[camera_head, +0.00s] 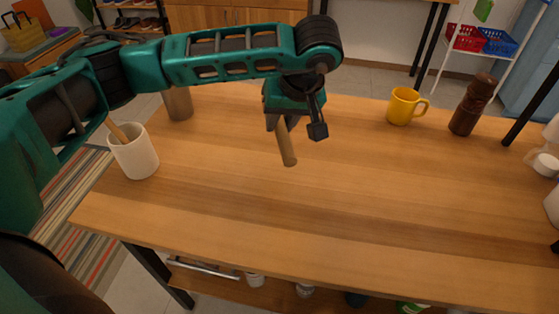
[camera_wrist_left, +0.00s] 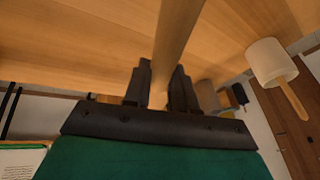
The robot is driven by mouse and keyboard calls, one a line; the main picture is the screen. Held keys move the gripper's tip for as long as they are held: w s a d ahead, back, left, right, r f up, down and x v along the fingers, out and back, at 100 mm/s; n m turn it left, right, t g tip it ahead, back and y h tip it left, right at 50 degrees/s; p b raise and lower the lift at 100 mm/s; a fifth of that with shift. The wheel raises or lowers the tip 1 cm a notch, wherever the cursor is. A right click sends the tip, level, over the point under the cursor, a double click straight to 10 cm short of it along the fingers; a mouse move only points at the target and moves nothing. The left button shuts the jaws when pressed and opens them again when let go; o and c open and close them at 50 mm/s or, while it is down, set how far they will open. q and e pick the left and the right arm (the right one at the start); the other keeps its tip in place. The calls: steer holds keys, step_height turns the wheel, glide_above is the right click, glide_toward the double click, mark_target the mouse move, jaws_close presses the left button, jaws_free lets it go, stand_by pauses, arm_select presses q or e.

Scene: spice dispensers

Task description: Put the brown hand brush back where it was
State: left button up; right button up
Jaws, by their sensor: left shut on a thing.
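My left gripper (camera_head: 282,118) is above the middle of the wooden table and shut on the brown hand brush (camera_head: 287,146). Only a wooden, stick-like part of the brush shows, hanging down and slightly tilted below the gripper. Its bristles cannot be made out. In the left wrist view, the brush (camera_wrist_left: 178,35) passes between the two dark fingers of the gripper (camera_wrist_left: 160,88). I cannot tell if its lower end touches the table. My right gripper is not in view.
A white cup (camera_head: 137,157) with a wooden handle in it stands at the table's left; it also shows in the left wrist view (camera_wrist_left: 268,60). A metal canister (camera_head: 179,104) is behind it. A yellow mug (camera_head: 401,107) and brown mill (camera_head: 469,108) stand back right. The front middle is clear.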

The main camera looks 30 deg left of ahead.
arm_select(q)
step_height(320, 180, down, 7)
steer(key=shift+r, duration=0.1)
steer(key=shift+f+b, duration=0.3)
steer(key=shift+f, duration=2.05)
steer(key=shift+f, duration=0.15)
steer(key=o, duration=0.9)
steer(key=shift+o, duration=0.2)
